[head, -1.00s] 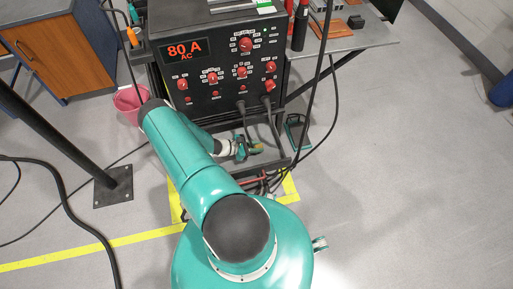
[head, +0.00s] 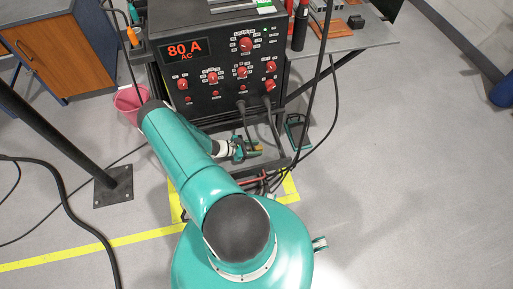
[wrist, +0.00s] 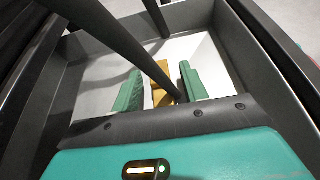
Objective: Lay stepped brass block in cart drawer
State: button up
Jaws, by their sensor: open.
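The stepped brass block (wrist: 157,72) lies between my two green fingers in the wrist view, over the pale floor of the cart drawer (wrist: 258,62). A dark cable crosses in front and hides part of it. My gripper (wrist: 160,88) is open, with a gap between each finger and the block. In the head view my gripper (head: 250,150) is inside the drawer (head: 282,162) below the welder, with a small bit of brass showing at the fingers. Whether the block rests fully on the drawer floor is hard to tell.
The black welder (head: 225,65) stands right above the drawer, with thick cables (head: 268,120) hanging from its front into the drawer area. A pink bucket (head: 130,100) is to the left. A grey bench (head: 345,38) is at back right.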

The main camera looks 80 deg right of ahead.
jog(key=v, duration=1.1)
jog(key=shift+d, duration=0.1)
jog(key=shift+w, duration=0.1)
jog(key=w+a+r+m+t+y, duration=0.1)
jog(key=w+a+r+m+t, duration=0.15)
jog(key=w+a+r, duration=0.7)
jog(key=w+a+r+m+t+y, duration=0.1)
jog(key=w+a+r+t, duration=0.2)
jog(key=r, duration=1.1)
jog(key=w+a+r+m+t+y, duration=0.1)
jog(key=w+a+r+m+t, duration=0.15)
jog(key=w+a+r, duration=0.5)
jog(key=s+a+r+t+y, duration=0.15)
jog(key=a+r, duration=0.25)
jog(key=r, duration=0.5)
jog(key=a+r+t, duration=0.3)
jog(key=a+r, duration=0.2)
jog(key=r, duration=0.3)
jog(key=s+a+r+t+y, duration=0.2)
jog(key=s+a+r+t, duration=0.2)
jog(key=s+a+r, duration=0.5)
jog(key=s+a, duration=0.1)
jog(key=a, duration=0.2)
jog(key=shift+s+t, duration=0.3)
jog(key=shift+t, duration=0.05)
jog(key=shift+a+y, duration=0.1)
jog(key=shift+y, duration=0.15)
